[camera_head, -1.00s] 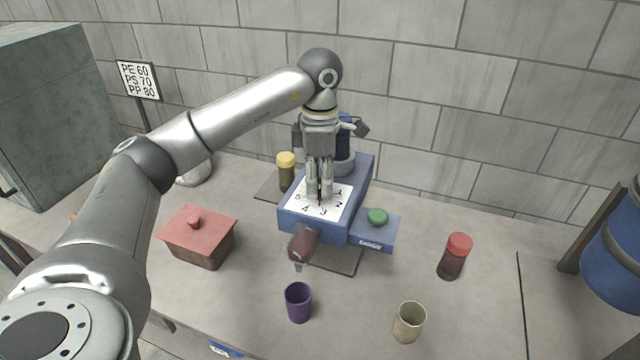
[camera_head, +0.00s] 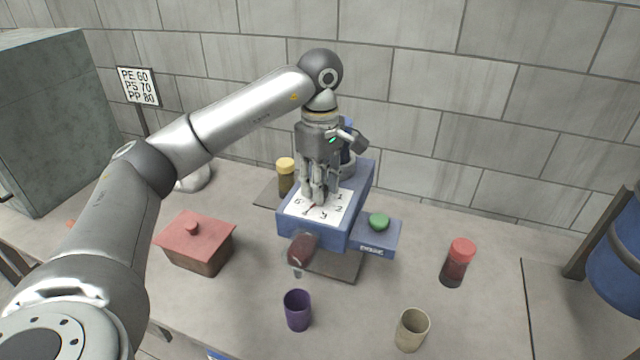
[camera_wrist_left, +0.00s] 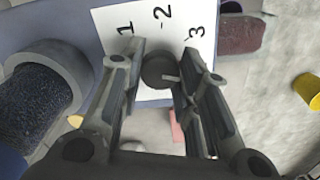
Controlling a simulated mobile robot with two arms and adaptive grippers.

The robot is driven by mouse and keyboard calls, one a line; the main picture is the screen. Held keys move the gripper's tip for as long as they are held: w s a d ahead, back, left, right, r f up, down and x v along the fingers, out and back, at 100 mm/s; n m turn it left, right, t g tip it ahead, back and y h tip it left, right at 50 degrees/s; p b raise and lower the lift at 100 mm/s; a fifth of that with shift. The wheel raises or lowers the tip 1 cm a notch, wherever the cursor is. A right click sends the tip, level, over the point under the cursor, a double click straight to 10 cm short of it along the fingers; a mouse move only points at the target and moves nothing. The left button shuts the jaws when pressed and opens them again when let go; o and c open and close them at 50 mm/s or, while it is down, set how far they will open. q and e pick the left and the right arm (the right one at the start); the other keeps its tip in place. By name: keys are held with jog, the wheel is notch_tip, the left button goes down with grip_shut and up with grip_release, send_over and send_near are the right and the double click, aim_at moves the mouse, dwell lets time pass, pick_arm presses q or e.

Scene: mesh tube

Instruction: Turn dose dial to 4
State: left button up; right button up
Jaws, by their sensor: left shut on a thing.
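The blue machine (camera_head: 310,231) stands mid-table with a white numbered plate (camera_head: 336,206) on top. My left gripper (camera_head: 318,199) reaches down onto the plate, its fingers shut around the dose dial. In the left wrist view, the dial (camera_wrist_left: 158,71) is a dark round knob between the fingertips (camera_wrist_left: 160,75), with 1, 2 and 3 on the plate beyond it. A light stub shows at the dial's right side. In the head view the fingers hide most of the dial; a small red mark shows near the 4. My right gripper is out of view.
A green button (camera_head: 379,221) sits on the machine's side box. A maroon spout (camera_head: 302,249) juts out in front. Around stand a purple cup (camera_head: 297,311), a beige cup (camera_head: 412,331), a red-capped jar (camera_head: 457,263), a yellow-capped jar (camera_head: 286,177) and a red-lidded box (camera_head: 198,244).

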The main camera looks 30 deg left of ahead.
pick_arm(q)
jog(key=shift+r, duration=0.2)
jog(key=o, duration=1)
jog(key=shift+f, duration=0.1)
jog(key=shift+o, duration=0.2)
notch_tip(320, 180, up, 12)
dwell(0.7)
